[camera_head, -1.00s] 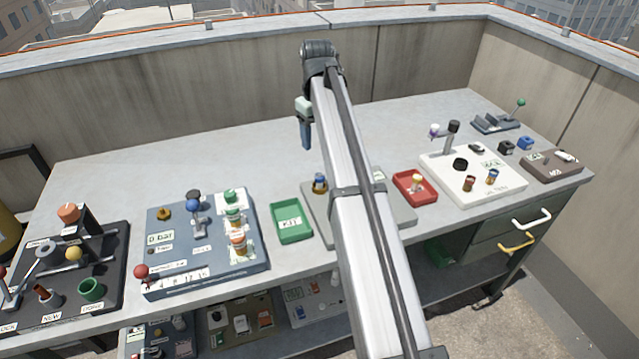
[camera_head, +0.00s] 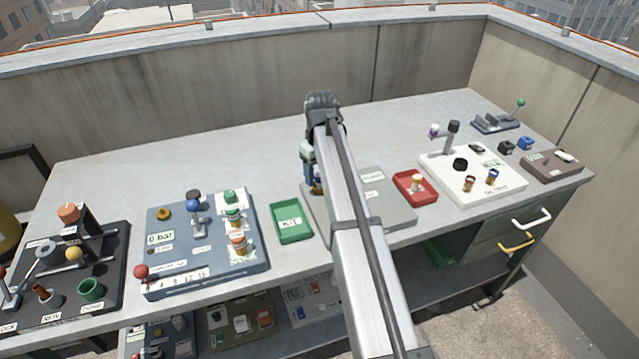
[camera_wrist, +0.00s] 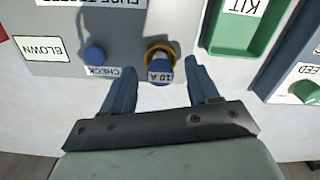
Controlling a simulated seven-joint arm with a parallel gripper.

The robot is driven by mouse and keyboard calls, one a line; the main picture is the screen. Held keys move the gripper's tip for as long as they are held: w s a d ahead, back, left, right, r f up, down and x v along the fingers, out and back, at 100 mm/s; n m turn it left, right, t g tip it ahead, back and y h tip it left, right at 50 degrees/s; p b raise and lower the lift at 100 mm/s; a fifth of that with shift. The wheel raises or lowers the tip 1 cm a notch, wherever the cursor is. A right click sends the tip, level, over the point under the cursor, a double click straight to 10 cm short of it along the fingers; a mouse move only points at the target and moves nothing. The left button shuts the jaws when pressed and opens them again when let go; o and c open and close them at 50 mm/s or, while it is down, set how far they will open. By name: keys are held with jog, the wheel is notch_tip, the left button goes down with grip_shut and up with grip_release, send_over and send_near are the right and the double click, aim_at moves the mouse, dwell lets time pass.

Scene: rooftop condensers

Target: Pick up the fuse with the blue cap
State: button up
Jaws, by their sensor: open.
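The blue-capped fuse (camera_wrist: 160,69) stands in a brass ring on the grey fuse tester (camera_wrist: 62,68), with a "10 A" label on its near side. My gripper (camera_wrist: 161,88) is open in the wrist view, one blue finger on each side of the fuse, the left one farther from it. I see no contact. In the head view my gripper (camera_head: 310,182) is low over the tester (camera_head: 397,204), and my arm hides much of the tester and most of the fuse.
A blue button (camera_wrist: 95,55) marked CHECK sits beside the fuse. A green KIT tray (camera_head: 291,222) lies left of the tester and a red tray (camera_head: 414,188) right of it. A blue-grey panel (camera_head: 165,270) stands farther left. The back of the bench is clear.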

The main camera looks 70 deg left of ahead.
jog(key=shift+f, duration=0.5)
grip_shut()
